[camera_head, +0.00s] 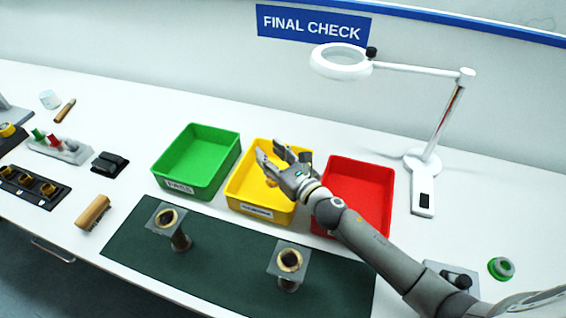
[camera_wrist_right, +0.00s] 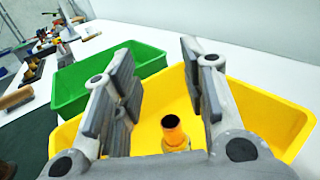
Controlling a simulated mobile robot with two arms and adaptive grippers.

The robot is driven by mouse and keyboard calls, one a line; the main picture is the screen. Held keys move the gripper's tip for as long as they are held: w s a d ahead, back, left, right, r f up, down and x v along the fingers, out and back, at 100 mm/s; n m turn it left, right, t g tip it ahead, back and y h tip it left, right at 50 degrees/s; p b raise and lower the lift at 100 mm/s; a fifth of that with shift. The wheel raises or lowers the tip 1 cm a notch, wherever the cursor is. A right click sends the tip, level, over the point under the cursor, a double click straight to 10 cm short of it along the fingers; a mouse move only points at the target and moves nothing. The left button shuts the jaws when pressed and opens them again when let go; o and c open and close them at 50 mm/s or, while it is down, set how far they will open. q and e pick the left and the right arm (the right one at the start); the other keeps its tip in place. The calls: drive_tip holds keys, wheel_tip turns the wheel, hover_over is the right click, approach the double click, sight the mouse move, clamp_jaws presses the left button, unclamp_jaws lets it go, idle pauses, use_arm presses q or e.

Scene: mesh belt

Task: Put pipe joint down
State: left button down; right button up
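My right gripper (camera_head: 270,150) is over the yellow bin (camera_head: 238,194), its two fingers apart. The right wrist view shows both fingers of this gripper (camera_wrist_right: 157,85) spread with nothing between their tips. A pipe joint (camera_wrist_right: 174,134) with an orange, open-topped end is in the yellow bin (camera_wrist_right: 272,105), seen low between the fingers and apart from them. Its lower part is hidden by my gripper's body. In the head view a small orange part of it (camera_head: 271,183) shows beside the gripper. My left gripper is not in view.
A green bin (camera_head: 160,171) stands left of the yellow bin, and a red bin (camera_head: 360,170) stands right, partly behind my arm. Two stands with brass rings (camera_head: 168,217) (camera_head: 289,260) are on the dark green mat (camera_head: 225,275). A magnifier lamp (camera_head: 425,170) stands at the right.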

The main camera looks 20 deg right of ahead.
drive_tip(key=shift+r+p, duration=0.3)
drive_tip(key=shift+p, duration=0.1)
drive_tip(key=b+v, duration=0.1)
drive_tip(key=v, duration=1)
drive_tip(key=shift+s+d+r, duration=0.1)
drive_tip(key=shift+s+d, duration=0.1)
drive_tip(key=shift+s, duration=0.25)
